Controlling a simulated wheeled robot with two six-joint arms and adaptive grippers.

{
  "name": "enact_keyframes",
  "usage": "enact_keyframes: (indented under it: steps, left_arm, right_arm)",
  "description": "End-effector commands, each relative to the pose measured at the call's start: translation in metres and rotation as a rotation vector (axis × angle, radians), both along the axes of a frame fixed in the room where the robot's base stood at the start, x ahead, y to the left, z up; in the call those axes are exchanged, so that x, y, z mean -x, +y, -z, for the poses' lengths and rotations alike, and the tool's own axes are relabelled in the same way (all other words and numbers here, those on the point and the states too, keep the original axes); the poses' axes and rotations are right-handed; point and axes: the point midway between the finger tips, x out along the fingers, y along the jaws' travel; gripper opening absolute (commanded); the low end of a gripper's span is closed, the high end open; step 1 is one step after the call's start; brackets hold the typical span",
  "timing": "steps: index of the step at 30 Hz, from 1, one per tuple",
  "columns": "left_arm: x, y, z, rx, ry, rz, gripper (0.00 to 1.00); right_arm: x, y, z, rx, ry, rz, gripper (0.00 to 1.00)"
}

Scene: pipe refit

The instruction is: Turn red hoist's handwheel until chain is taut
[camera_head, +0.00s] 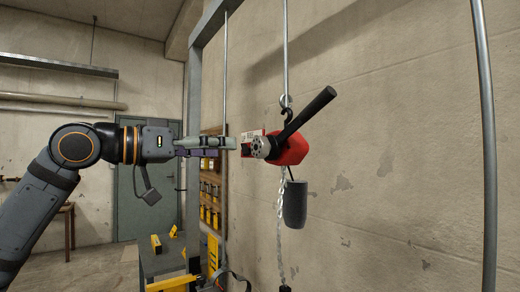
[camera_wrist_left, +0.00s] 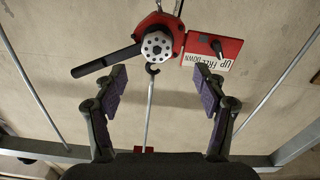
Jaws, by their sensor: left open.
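The red hoist (camera_head: 292,150) hangs by its top hook from a metal rod, with its black lever (camera_head: 308,112) slanting up to the right. Its grey handwheel (camera_head: 261,147) is on the side facing my left gripper. My left gripper (camera_head: 226,143) is open and empty, level with the handwheel and a little short of it. The left wrist view shows the handwheel (camera_wrist_left: 157,46) beyond and above the spread fingers (camera_wrist_left: 163,90). The chain (camera_head: 280,235) hangs below the hoist; I cannot tell if it is taut. My right gripper is out of view.
A dark cylindrical container (camera_head: 295,204) hangs under the hoist, beside the chain. A red plate with an "UP FREE DOWN" label (camera_wrist_left: 210,68) is beside the handwheel. A grey upright post (camera_head: 192,110) and a pipe (camera_head: 486,130) flank the hoist.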

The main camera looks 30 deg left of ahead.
Motion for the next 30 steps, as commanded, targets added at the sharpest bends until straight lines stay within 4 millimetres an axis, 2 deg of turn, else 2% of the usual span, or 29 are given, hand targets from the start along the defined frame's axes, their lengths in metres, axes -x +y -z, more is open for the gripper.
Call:
enact_keyframes:
  steps: [1,5,9,12,18,25,30]
  left_arm:
    - [-0.009,-0.005,-0.005,-0.001,0.005,0.004,0.71]
    - [-0.037,-0.016,-0.009,-0.001,0.007,0.004,0.71]
    - [-0.063,-0.027,-0.008,0.001,0.005,0.004,0.71]
    - [-0.075,-0.031,-0.007,0.001,0.003,0.002,0.71]
    - [-0.085,-0.035,-0.002,0.001,0.000,0.001,0.71]
    - [-0.085,-0.035,-0.001,0.001,-0.001,0.001,0.71]
    - [-0.085,-0.035,-0.001,0.001,-0.001,0.001,0.49]
  right_arm:
    - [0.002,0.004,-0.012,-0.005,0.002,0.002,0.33]
    - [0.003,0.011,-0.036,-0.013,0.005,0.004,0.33]
    - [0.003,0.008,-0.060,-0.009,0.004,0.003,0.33]
    - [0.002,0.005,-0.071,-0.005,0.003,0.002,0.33]
    - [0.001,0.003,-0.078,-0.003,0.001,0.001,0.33]
    - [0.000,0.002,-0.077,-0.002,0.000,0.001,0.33]
    - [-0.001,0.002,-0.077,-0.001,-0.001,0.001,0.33]
